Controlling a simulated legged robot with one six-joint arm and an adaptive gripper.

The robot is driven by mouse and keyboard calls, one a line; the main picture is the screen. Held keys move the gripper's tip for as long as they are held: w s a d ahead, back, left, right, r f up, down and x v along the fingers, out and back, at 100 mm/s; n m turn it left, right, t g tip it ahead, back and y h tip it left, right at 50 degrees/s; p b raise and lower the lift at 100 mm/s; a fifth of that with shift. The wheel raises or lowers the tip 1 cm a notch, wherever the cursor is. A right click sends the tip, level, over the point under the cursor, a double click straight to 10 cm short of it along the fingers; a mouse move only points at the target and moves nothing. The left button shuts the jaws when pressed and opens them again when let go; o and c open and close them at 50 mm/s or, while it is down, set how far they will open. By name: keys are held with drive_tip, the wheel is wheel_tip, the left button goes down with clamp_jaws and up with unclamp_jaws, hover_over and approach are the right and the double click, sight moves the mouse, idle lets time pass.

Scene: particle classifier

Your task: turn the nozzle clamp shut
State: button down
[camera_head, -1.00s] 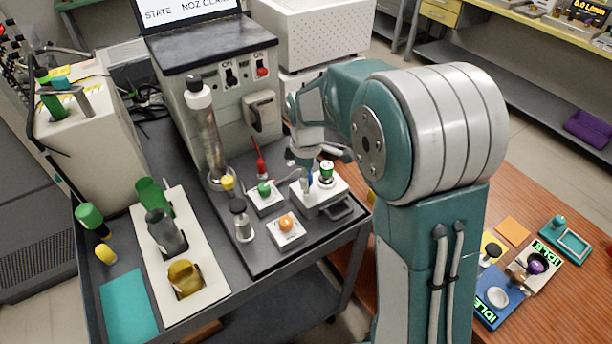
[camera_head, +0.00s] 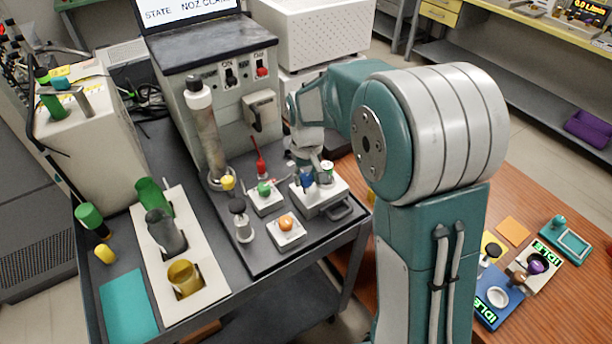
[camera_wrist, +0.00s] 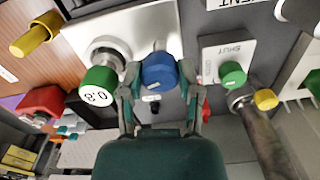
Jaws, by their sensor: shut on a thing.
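My gripper (camera_wrist: 157,78) is shut on a blue knob (camera_wrist: 158,74), one finger on each side of it. The blue knob stands on a white block and also shows in the head view (camera_head: 307,181), just below my gripper. A separate white plate marked SHUT (camera_wrist: 226,45) carries another green knob (camera_wrist: 232,75). The cart-top screen (camera_head: 190,10) shows STATE and a partly cut-off NOZ CLAMP line. No readable label marks the blue knob as the nozzle clamp.
An orange knob (camera_head: 286,223), a red lever (camera_head: 260,160) and a dark knob on a post (camera_head: 239,207) stand close by. A tall metal cylinder (camera_head: 207,135) rises at the left. A teal mat (camera_head: 129,305) lies clear at the cart's front.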

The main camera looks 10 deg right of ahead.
sight(305, 176)
drive_tip(key=shift+s+f+m, duration=0.1)
drive_tip(key=shift+f+m, duration=0.1)
drive_tip(key=shift+m, duration=1.5)
drive_tip(key=shift+c, duration=1.5)
unclamp_jaws()
drive_tip(key=shift+a, duration=0.1)
drive_tip(key=shift+r, duration=0.15)
drive_tip(key=shift+r, duration=0.25)
wheel_tip(305, 176, up, 11)
drive_tip(key=shift+r, duration=0.15)
